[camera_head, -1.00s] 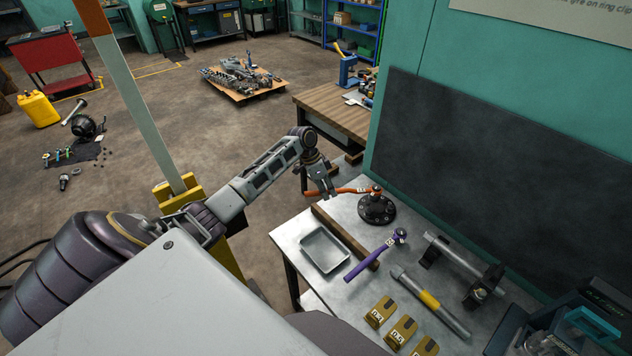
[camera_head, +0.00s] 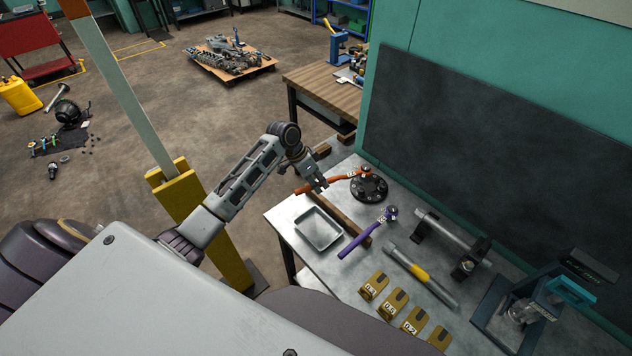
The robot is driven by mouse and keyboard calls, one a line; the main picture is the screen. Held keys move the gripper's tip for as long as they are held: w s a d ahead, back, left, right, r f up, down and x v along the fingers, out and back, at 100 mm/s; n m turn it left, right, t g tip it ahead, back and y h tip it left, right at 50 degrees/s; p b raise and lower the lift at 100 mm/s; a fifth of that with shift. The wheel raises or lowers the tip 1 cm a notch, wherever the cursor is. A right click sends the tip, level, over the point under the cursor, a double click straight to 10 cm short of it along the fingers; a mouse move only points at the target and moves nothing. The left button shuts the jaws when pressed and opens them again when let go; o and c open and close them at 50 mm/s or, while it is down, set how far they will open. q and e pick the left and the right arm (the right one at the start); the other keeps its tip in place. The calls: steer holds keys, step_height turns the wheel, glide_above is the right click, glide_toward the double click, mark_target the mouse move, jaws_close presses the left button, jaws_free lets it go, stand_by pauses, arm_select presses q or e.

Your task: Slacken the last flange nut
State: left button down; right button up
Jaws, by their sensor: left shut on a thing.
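A dark round flange (camera_head: 369,191) with a ring of holes or nuts lies at the back of the metal bench. An orange-handled ratchet wrench (camera_head: 335,178) reaches over it, its head at the flange's top. My left gripper (camera_head: 316,186) is shut on the orange handle, left of the flange. The flange nuts are too small to tell apart, and the wrench head hides part of the flange. A purple-handled wrench (camera_head: 362,238) lies on the bench in front, apart from the flange. My right gripper is not in view.
An empty metal tray (camera_head: 319,229) sits at the bench's left. A yellow-banded tool (camera_head: 420,273), a bar on two dark supports (camera_head: 443,231), several numbered yellow blocks (camera_head: 392,303) and a blue-grey device (camera_head: 515,308) fill the right. A dark wall panel (camera_head: 480,160) stands behind.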

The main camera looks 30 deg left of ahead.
arm_select(q)
steer(key=shift+f, duration=0.1)
steer(key=shift+f, duration=2.15)
steer(key=shift+f+b, duration=0.35)
steer(key=shift+f, duration=1.2)
steer(key=s+d+n, duration=0.1)
steer(key=d, duration=0.1)
steer(key=s+d+n+t, duration=0.1)
steer(key=d+n, duration=0.1)
steer(key=s+d+n+y, duration=0.1)
steer(key=d, duration=0.2)
steer(key=shift+s+f+n+t+p, duration=0.2)
steer(key=shift+s+n+t+p, duration=0.1)
steer(key=shift+s+n+p, duration=0.1)
steer(key=d+n, duration=0.1)
steer(key=d, duration=0.1)
steer(key=d+n+y, duration=0.1)
steer(key=d, duration=0.1)
steer(key=d+n+t, duration=0.1)
steer(key=d, duration=0.1)
steer(key=shift+s+n, duration=0.3)
steer(key=shift+s, duration=0.05)
steer(key=shift+d+n+y, duration=0.3)
steer(key=shift+d+y, duration=0.1)
